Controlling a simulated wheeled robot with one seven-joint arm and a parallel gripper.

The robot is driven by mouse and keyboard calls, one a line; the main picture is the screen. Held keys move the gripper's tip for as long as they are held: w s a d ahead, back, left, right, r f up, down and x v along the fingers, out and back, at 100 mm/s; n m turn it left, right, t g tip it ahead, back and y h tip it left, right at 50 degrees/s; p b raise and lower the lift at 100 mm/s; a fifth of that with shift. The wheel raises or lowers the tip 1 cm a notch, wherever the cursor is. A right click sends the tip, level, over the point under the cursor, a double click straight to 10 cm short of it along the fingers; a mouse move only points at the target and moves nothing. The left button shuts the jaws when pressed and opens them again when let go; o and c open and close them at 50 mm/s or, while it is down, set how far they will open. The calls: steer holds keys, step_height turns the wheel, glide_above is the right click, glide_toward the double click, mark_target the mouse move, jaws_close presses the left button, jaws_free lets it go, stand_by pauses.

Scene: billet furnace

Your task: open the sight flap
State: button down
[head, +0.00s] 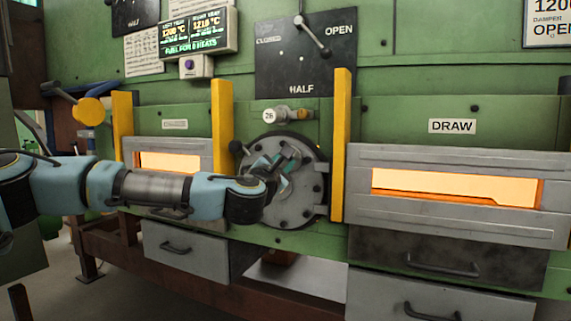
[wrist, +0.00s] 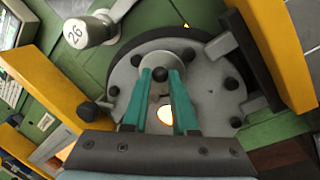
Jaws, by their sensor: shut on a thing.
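A round grey bolted plate (head: 290,207) is set in the green furnace wall, with a hinge-like bracket at its right edge. It fills the middle of the wrist view (wrist: 205,92). My gripper (head: 279,168) is at the plate's middle. In the wrist view its teal fingers (wrist: 160,74) are closed around a small dark knob (wrist: 160,73) on a grey piece of the sight flap (wrist: 160,60). A bright glowing hole (wrist: 165,114) shows between the fingers, nearer the palm. The fingers hide much of the flap, and I cannot tell its exact angle.
Yellow posts (head: 341,145) (head: 222,125) flank the plate. A knob tagged 26 (head: 283,115) juts out above it. A grey door with a glowing slot marked DRAW (head: 452,158) is to the right. Grey drawers (head: 184,251) are below.

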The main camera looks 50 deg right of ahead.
steer(key=c, duration=0.7)
jaws_free()
steer(key=b+v, duration=0.1)
steer(key=v, duration=0.9)
steer(key=shift+a+f+b, duration=0.15)
steer(key=shift+a+b, duration=0.25)
steer(key=shift+s+f, duration=0.1)
steer(key=shift+s, duration=0.05)
